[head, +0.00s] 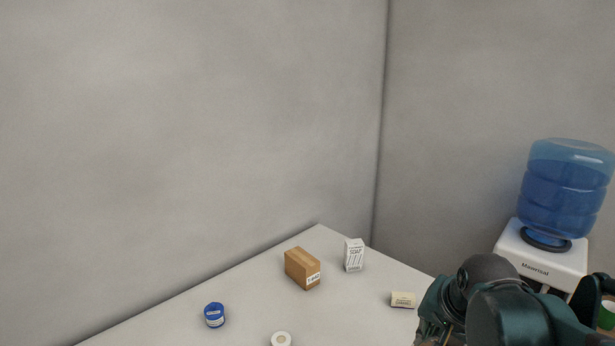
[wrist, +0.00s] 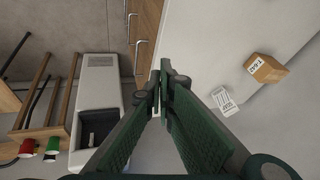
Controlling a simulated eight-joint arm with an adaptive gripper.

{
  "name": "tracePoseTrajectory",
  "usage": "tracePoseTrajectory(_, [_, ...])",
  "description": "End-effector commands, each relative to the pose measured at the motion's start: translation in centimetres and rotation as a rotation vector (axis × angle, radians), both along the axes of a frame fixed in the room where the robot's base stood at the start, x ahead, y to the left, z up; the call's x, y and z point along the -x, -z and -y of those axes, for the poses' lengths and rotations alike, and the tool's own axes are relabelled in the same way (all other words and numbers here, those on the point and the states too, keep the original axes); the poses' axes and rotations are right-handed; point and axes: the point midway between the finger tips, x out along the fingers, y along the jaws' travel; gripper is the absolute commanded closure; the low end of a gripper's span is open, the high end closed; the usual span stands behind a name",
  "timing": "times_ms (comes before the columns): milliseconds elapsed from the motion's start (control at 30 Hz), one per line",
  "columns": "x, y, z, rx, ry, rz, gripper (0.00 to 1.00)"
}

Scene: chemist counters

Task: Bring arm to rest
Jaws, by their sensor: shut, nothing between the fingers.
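My gripper (wrist: 163,88) is shut and empty in the wrist view, its two green fingers meeting at the tips. It hangs over the edge of the white counter, above the wooden drawer fronts. In the head view my dark green arm is folded at the lower right, beside the right end of the counter (head: 250,302). The gripper's fingertips are not visible in the head view.
On the counter are a brown box (head: 302,268), a white soap box (head: 354,255), a small cream box (head: 403,300), a blue jar (head: 214,315) and a white roll (head: 281,339). A water dispenser (head: 540,262) stands right. A wooden rack (wrist: 45,130) shows in the wrist view.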

Motion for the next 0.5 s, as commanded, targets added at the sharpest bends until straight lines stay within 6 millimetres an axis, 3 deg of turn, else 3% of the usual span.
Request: tracePoseTrajectory(500, [6.0, -0.7, -3.5, 0.206, -0.357, 0.088, 1.0])
